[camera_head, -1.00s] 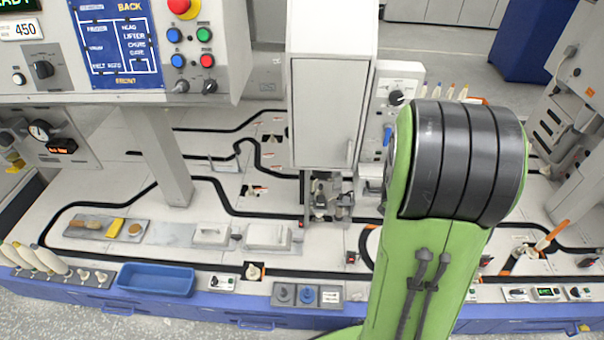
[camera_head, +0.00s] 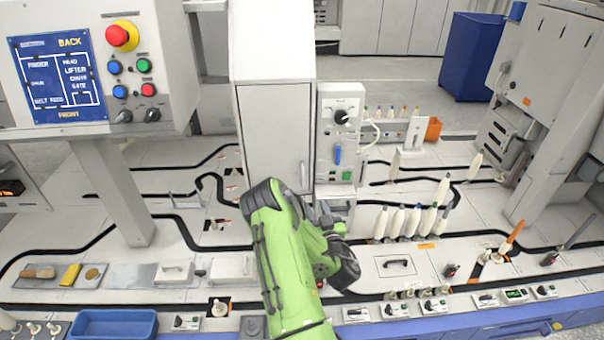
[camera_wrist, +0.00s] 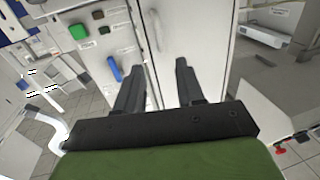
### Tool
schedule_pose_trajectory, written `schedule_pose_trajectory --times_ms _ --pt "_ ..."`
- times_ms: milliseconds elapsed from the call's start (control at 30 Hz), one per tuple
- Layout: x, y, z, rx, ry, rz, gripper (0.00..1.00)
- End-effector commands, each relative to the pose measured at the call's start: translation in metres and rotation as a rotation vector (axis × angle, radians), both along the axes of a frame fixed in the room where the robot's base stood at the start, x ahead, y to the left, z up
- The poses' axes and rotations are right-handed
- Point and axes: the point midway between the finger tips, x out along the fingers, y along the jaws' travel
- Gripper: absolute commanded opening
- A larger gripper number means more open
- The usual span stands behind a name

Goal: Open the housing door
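The housing door (camera_head: 275,135) is the grey front panel of the tall white cabinet in the middle of the head view. It looks shut, with a slim upright handle (camera_head: 303,174) near its lower right edge. In the wrist view the door (camera_wrist: 189,32) fills the upper middle, and its pale handle (camera_wrist: 154,30) lies beyond the fingers. My gripper (camera_wrist: 160,85) is open, its two dark fingers apart with nothing between them. The fingertips appear short of the handle.
A control panel with a knob (camera_head: 341,117) and blue switch stands right of the door. Several bobbins (camera_head: 410,222) stand on the table to the right. A blue tray (camera_head: 115,324) sits at the front left. A control box with a red button (camera_head: 118,36) hangs upper left.

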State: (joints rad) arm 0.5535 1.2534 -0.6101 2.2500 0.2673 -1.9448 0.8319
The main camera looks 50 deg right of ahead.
Motion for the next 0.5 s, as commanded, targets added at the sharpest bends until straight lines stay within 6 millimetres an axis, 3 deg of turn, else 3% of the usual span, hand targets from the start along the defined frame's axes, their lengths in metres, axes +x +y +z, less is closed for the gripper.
schedule_pose_trajectory --times_ms 300,500 --pt "0.066 -0.047 -0.001 -0.004 0.001 0.006 0.38" --pt "0.096 -0.072 -0.001 -0.002 0.001 0.002 0.38"
